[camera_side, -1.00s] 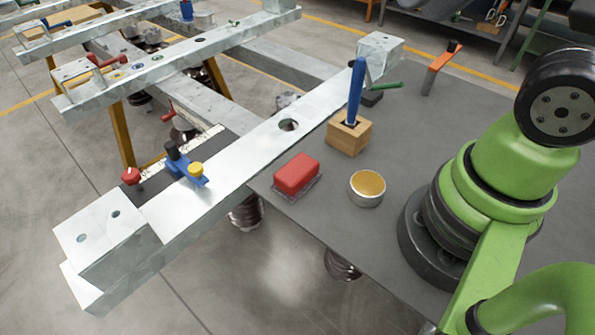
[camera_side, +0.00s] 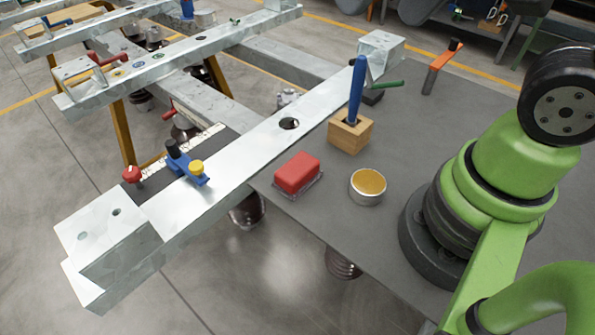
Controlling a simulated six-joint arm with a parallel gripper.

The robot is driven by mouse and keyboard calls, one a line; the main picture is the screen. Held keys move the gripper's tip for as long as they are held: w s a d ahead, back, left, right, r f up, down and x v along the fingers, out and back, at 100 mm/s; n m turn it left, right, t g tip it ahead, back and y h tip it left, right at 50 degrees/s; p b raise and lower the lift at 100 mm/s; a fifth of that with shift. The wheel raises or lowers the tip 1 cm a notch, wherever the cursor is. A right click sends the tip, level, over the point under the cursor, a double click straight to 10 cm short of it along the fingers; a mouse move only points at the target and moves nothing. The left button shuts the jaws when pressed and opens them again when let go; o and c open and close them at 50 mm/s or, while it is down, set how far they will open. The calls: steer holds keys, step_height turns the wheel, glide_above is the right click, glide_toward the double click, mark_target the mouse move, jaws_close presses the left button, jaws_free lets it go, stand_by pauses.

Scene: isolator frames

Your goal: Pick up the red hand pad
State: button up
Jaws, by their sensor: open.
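The red hand pad (camera_side: 297,172) is a small red block with rounded edges. It lies on a thin base on the dark grey table, near the table's left edge, close to the long metal beam. Nothing covers it or touches it from above. My gripper is outside the picture; only green and black links of my arm show at the right.
A round tin with yellow-orange content (camera_side: 368,186) stands right of the pad. A wooden block (camera_side: 350,133) holding an upright blue-handled tool stands behind it.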

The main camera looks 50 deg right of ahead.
steer(key=w+a+f+n+g+h, duration=0.15)
steer(key=w+f+g, duration=0.25)
steer(key=w+f, duration=0.4)
steer(key=n+g, duration=0.2)
glide_above(297, 166)
step_height(297, 166, down, 14)
steer(key=shift+s+a+r, duration=0.1)
steer(key=shift+s, duration=0.05)
steer(key=shift+f, duration=3.2)
steer(key=c, duration=0.8)
step_height(297, 166, up, 10)
